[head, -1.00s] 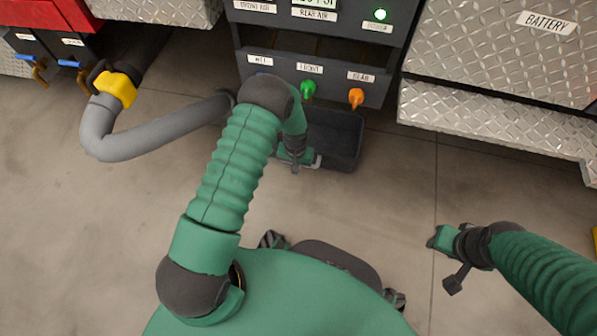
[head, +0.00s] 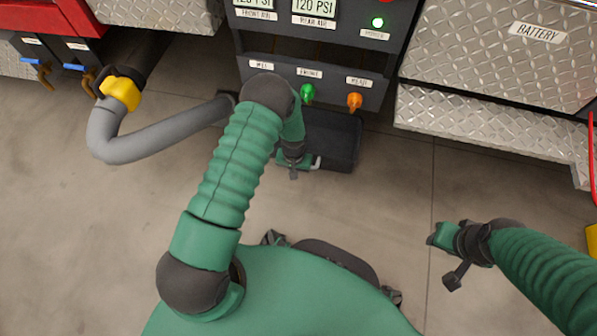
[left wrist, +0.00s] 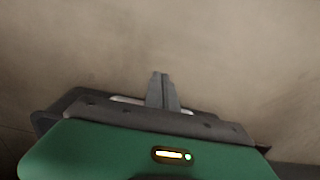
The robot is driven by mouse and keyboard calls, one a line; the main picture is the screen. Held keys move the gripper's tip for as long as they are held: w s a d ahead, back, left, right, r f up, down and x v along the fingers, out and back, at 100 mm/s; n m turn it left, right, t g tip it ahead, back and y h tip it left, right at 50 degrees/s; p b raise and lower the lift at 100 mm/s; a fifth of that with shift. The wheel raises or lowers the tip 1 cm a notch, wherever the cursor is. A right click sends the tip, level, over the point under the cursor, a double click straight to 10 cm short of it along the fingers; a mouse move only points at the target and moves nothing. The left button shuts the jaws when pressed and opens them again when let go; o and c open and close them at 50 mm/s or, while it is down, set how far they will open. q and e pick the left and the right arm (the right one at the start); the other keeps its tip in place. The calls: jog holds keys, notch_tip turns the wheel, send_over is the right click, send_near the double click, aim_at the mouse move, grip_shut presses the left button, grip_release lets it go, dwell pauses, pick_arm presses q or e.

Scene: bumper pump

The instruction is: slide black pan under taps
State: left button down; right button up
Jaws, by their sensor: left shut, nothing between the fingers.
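The black pan (head: 340,145) lies on the floor below the front of the dark pump panel, its far part beneath the green tap (head: 307,94) and the orange tap (head: 354,101). My left gripper (head: 293,173) is shut at the near left edge of the pan, beside a pale handle (head: 315,162). In the left wrist view the shut fingers (left wrist: 162,90) stand in front of the pale handle (left wrist: 128,100), with nothing between them. I cannot tell whether they touch it. My left arm hides the pan's left part. My right gripper (head: 452,282) hangs over bare floor; its opening is unclear.
A grey hose (head: 155,135) with a yellow coupling (head: 121,93) runs to the panel at the left. Diamond-plate boxes (head: 480,125) stand right of the panel. The floor (head: 390,210) between pan and right gripper is clear. A yellow object (head: 592,238) shows at the right edge.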

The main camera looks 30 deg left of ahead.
pick_arm(q)
notch_tip(320, 180, up, 9)
jog(key=p, duration=0.7)
jog(key=shift+f, duration=0.15)
dwell(0.3)
notch_tip(320, 180, up, 22)
jog(key=s+d+m+t+p, duration=0.1)
jog(key=s+d+p, duration=0.2)
jog(key=p, duration=0.1)
jog(key=s+d+r+m+t+p, duration=0.2)
jog(key=s+r+p, duration=0.1)
jog(key=s+r, duration=0.85)
notch_tip(320, 180, up, 39)
jog(key=w+p, duration=0.1)
jog(key=p, duration=3.6)
jog(key=shift+w, duration=0.15)
